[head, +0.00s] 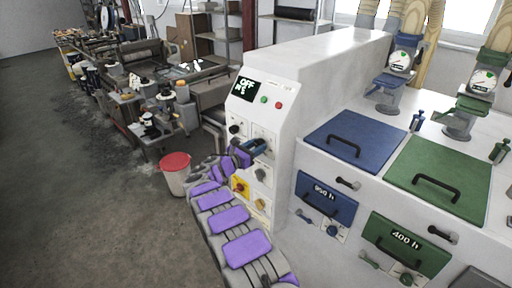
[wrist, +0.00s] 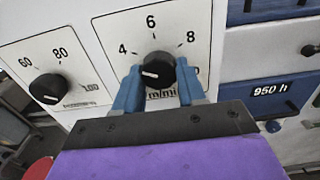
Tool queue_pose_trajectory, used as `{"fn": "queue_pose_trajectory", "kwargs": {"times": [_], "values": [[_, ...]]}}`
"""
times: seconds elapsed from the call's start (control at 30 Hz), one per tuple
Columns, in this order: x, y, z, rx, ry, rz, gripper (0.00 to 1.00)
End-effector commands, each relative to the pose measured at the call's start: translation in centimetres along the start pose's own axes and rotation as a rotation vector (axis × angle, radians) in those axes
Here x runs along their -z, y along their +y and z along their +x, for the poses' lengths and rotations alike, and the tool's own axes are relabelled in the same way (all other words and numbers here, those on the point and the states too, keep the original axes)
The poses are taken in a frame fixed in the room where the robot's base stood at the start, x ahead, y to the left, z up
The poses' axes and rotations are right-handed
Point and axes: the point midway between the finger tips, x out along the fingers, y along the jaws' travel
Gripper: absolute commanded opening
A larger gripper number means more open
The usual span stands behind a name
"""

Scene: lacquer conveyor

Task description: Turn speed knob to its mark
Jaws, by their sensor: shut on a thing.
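The speed knob (wrist: 158,70) is black and round, on a white dial plate (wrist: 165,22) marked 4, 6, 8 and "m/min". A short white line on the knob points left, below the 4. My gripper (wrist: 156,78) is shut on this knob, with one blue finger on its left and one on its right. The fingers hide parts of the scale's lower ends. In the head view, my gripper (head: 255,147) is at the front of the white control panel (head: 284,122) and hides the knob. I cannot make out a separate target mark.
A second black knob (wrist: 48,88), on a scale with 60, 80 and 100, sits left of my gripper. The panel's display (head: 246,87) reads OFF above a small second line. A yellow-backed red switch (head: 240,187) is lower down. A red-lidded bucket (head: 175,172) stands left.

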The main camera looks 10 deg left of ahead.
Motion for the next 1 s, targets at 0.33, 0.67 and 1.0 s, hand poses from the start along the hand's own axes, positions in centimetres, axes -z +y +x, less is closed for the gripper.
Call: {"fn": "queue_pose_trajectory", "kwargs": {"times": [0.33, 0.67, 1.0], "values": [[-0.24, 0.18, -0.04, -0.006, -0.003, 0.01, 0.09], [-0.24, 0.15, 0.04, -0.005, -0.004, 0.034, 0.09], [-0.16, 0.16, 0.07, -0.005, -0.006, 0.159, 0.09]]}}
